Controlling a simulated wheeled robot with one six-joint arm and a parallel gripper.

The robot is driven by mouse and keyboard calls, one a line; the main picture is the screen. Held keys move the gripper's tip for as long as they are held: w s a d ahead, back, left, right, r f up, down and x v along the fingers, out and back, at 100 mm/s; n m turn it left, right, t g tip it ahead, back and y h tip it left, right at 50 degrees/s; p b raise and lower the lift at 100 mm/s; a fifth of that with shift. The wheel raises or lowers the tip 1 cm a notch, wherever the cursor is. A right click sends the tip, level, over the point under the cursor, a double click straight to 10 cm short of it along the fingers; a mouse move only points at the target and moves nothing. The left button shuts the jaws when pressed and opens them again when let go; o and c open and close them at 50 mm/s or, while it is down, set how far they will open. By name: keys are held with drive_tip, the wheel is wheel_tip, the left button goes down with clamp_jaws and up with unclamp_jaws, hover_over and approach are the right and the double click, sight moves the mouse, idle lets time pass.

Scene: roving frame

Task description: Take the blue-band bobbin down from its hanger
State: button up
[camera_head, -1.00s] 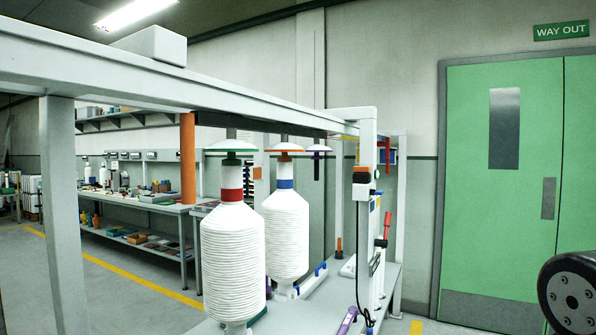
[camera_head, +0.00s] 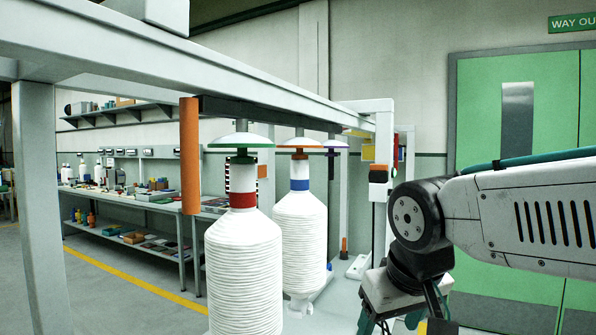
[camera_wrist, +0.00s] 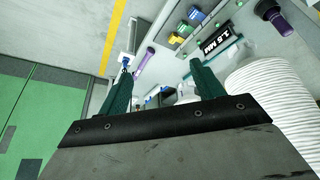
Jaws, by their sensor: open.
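The blue-band bobbin (camera_head: 300,232), a white wound bobbin with a blue band at its neck, hangs upright under an orange-rimmed hanger disc (camera_head: 299,143). The red-band bobbin (camera_head: 243,265) hangs in front and to its left under a green-rimmed disc and overlaps it slightly. In the wrist view, my gripper (camera_wrist: 163,82) is open with dark green fingers and nothing between them. A white wound bobbin (camera_wrist: 272,105) is right of the fingers there; its band is not visible. In the head view my arm is right of both bobbins, with the fingertips not clearly shown.
A post with a black-and-orange box (camera_head: 379,175) stands between bobbins and arm. A green door (camera_head: 480,110) is behind.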

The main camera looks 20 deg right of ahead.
drive_tip(key=w+r+t, duration=0.5)
drive_tip(key=w+r, duration=0.7)
drive_tip(key=w, duration=0.4)
drive_tip(key=t, duration=0.4)
approach(303, 176)
drive_tip(key=shift+y, duration=0.4)
drive_tip(key=x, duration=0.5)
drive_tip(key=shift+d+f, duration=0.1)
drive_tip(key=shift+d, duration=0.1)
drive_tip(key=shift+x, duration=3.7)
